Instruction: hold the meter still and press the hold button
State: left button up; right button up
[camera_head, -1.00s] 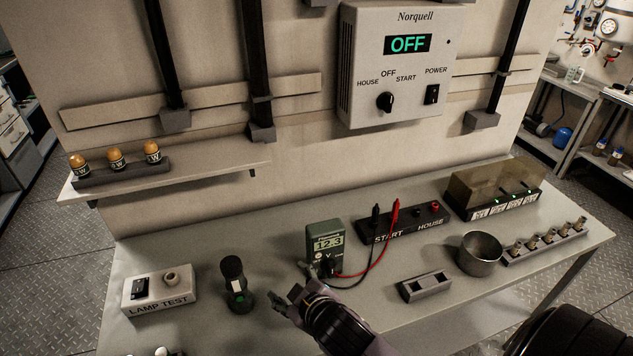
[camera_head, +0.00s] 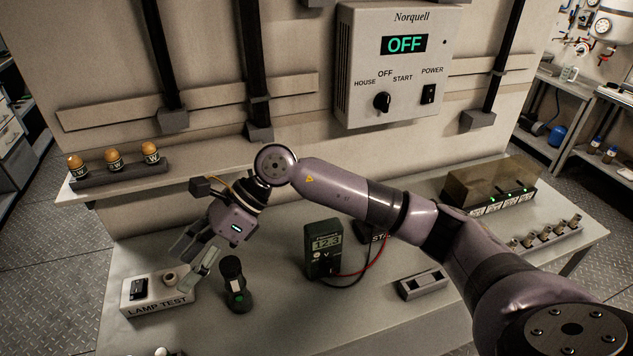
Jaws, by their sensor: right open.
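The meter (camera_head: 322,250) is dark green with a lit display and stands upright on the bench. Its front carries a small pale round spot and a dial, but I cannot tell which part is the hold button. Its leads run right, toward the START block (camera_head: 376,238), which is mostly hidden by my right arm. My right gripper (camera_head: 188,266) is open and empty, left of the meter and well apart from it. It hangs above the lamp test box (camera_head: 160,293), fingers pointing down and left. My left gripper is out of view.
A dark flashlight-like cylinder (camera_head: 236,284) stands between the lamp test box and the meter. A grey slotted block (camera_head: 423,287) lies to the right. A shelf (camera_head: 215,173) holds several lamps. My right arm crosses above the bench. Bare bench lies in front of the meter.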

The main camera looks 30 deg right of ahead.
jog(key=w+d+f+n+h, duration=0.1)
jog(key=w+d+f+h, duration=0.15)
jog(key=d+h, duration=0.7)
jog(key=m+h, duration=0.1)
jog(key=h, duration=0.2)
send_near(325, 237)
jog(key=d+f+p, duration=0.1)
jog(key=f, duration=0.3)
jog(key=w+d+f+p, duration=0.1)
jog(key=f+p, duration=0.1)
jog(key=f, duration=0.2)
jog(key=f+p, duration=0.2)
jog(key=f, duration=0.2)
jog(key=shift+w+d, duration=0.4)
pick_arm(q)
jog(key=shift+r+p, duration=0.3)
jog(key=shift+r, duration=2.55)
pick_arm(e)
jog(key=shift+d+f, duration=0.1)
jog(key=shift+f, duration=0.45)
jog(key=shift+c, duration=0.4)
grip_shut()
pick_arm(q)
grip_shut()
